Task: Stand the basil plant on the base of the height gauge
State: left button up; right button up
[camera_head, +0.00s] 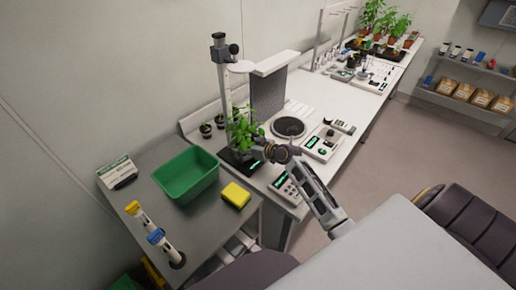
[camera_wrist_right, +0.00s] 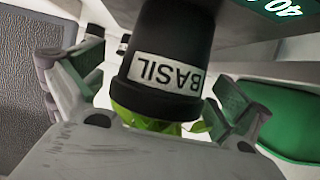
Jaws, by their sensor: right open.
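The basil plant (camera_head: 243,127) shows bushy green leaves in the head view, beside the column of the height gauge (camera_head: 223,85) and over its black base (camera_head: 228,164). In the right wrist view, which is inverted, its black pot (camera_wrist_right: 180,35) has a white BASIL label. The pot looks upright, with its bottom at the dark base with a lit green display; the exact contact is cut off. My right gripper (camera_head: 262,147) is at the plant's right. Its fingers (camera_wrist_right: 155,78) are open on either side of the pot. My left gripper is out of view.
A green tub (camera_head: 187,175) and a yellow sponge (camera_head: 236,195) are on the grey table at left. Two small pots (camera_head: 212,126) stand behind the gauge. A round plate (camera_head: 288,127) and instruments (camera_head: 322,143) lie to the right. A grey panel (camera_head: 269,95) stands behind the plant.

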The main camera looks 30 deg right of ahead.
jog(key=shift+v, duration=2.15)
jog(key=b+v, duration=0.1)
jog(key=v, duration=0.6)
jog(key=shift+s, duration=0.3)
jog(key=shift+d+r, duration=0.1)
jog(key=shift+d, duration=0.05)
jog(key=shift+s, duration=0.1)
